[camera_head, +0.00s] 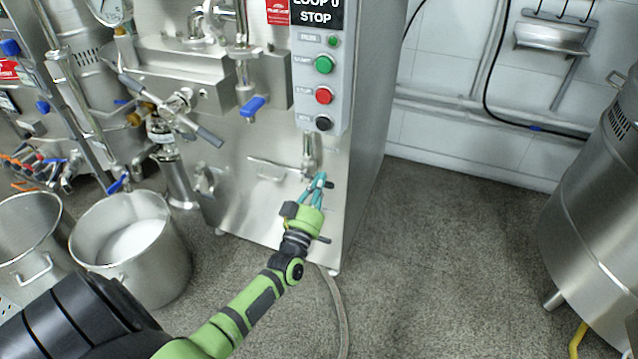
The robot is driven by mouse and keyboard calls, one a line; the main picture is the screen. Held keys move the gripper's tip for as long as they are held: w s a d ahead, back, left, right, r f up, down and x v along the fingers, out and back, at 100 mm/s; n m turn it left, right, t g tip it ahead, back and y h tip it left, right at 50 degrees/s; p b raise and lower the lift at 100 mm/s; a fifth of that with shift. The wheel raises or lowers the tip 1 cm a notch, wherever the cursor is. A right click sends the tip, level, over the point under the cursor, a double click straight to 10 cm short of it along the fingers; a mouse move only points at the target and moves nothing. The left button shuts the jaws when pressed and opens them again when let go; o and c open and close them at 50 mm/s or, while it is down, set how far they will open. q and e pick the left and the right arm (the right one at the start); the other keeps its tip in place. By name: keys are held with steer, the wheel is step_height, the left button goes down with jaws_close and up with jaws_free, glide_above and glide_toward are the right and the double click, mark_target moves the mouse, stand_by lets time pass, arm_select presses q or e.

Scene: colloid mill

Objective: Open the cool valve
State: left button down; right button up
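My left arm reaches in from the lower left, and its green gripper (318,184) is at the front of the steel machine cabinet, below the button panel. Its teal fingertips are at the lower end of a short metal valve pipe (309,155) that hangs under the panel. A small dark piece shows beside the fingertips; the fingers hide most of the valve there. I cannot tell whether the fingers are closed on its handle or only beside it. No label reading "cool" is legible. My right gripper is not in view.
The button panel (323,80) has green, red and black buttons. A blue-handled valve (252,106) is left of it. Steel pots (130,245) stand at left, a steel tank (595,215) at right. A hose (338,305) lies below the gripper. The floor (450,250) between is clear.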

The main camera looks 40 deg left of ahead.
arm_select(q)
steer(key=shift+d+f+m+h, duration=0.2)
steer(key=shift+f+m+h, duration=0.3)
steer(key=shift+m, duration=0.7)
steer(key=a+f+m+g+h, duration=0.1)
steer(key=a+f+m+h, duration=0.1)
steer(key=m, duration=0.8)
steer(key=a+f+m+g+h+p, duration=0.1)
steer(key=f+m+h, duration=0.3)
steer(key=m, duration=0.6)
steer(key=shift+s+a+f+g, duration=0.45)
steer(key=shift+f+g, duration=0.15)
steer(key=shift+f, duration=0.05)
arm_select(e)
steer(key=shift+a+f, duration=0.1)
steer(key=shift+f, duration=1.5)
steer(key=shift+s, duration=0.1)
